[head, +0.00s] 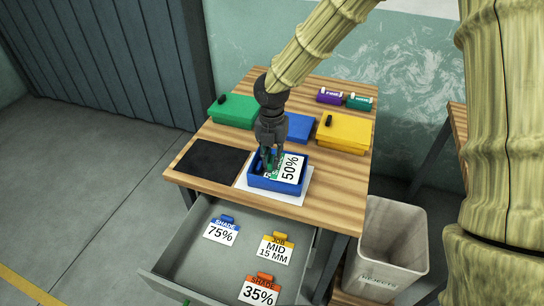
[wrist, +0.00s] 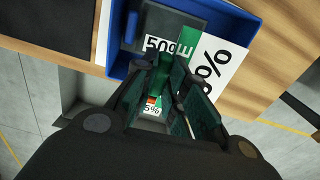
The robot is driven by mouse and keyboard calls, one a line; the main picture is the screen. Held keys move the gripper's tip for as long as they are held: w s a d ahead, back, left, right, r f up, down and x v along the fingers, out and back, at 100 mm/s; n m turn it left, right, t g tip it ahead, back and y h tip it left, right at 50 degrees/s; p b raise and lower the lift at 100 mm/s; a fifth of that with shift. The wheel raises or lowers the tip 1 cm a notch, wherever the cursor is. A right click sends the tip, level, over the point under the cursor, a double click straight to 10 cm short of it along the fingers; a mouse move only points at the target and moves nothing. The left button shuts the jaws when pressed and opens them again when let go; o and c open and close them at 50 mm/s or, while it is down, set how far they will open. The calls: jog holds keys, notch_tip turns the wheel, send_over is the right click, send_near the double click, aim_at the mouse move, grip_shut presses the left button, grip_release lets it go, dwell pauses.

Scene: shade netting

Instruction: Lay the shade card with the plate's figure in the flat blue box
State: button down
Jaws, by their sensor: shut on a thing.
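The flat blue box (head: 253,184) stands open on a white sheet at the table's front; it also shows in the wrist view (wrist: 118,35). A white shade card (head: 291,168) with a green band and a large 50% lies level in or just over the box's right part. It also shows in the wrist view (wrist: 213,65). My gripper (head: 268,163) points down into the box, shut on the card's band end. I cannot tell whether the card touches the floor.
The open drawer (head: 190,265) below holds a blue 75% card (head: 221,230), a yellow MID 15 MM card (head: 276,249) and an orange 35% card (head: 260,290). Green (head: 235,112) and yellow (head: 343,132) boxes stand behind. A black mat (head: 212,160) lies left; a rejects bin (head: 393,240) stands right.

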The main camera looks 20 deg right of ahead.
jog(key=shift+w+d+f, duration=0.15)
jog(key=shift+w+d, duration=0.05)
jog(key=shift+w, duration=0.45)
jog(key=shift+w+d+f, duration=0.1)
jog(key=shift+w+d, duration=0.05)
jog(key=shift+w, duration=0.45)
jog(key=shift+s+f+p, duration=0.15)
jog(key=shift+f+p, duration=0.15)
jog(key=shift+p, duration=0.1)
jog(key=shift+f+p, duration=0.35)
jog(key=shift+f, duration=1)
jog(key=shift+f, duration=0.65)
jog(key=c, duration=1.5)
grip_release()
jog(key=shift+o, duration=0.2)
notch_tip(320, 180, up, 13)
jog(key=shift+r+b, duration=0.15)
jog(key=shift+b, duration=0.8)
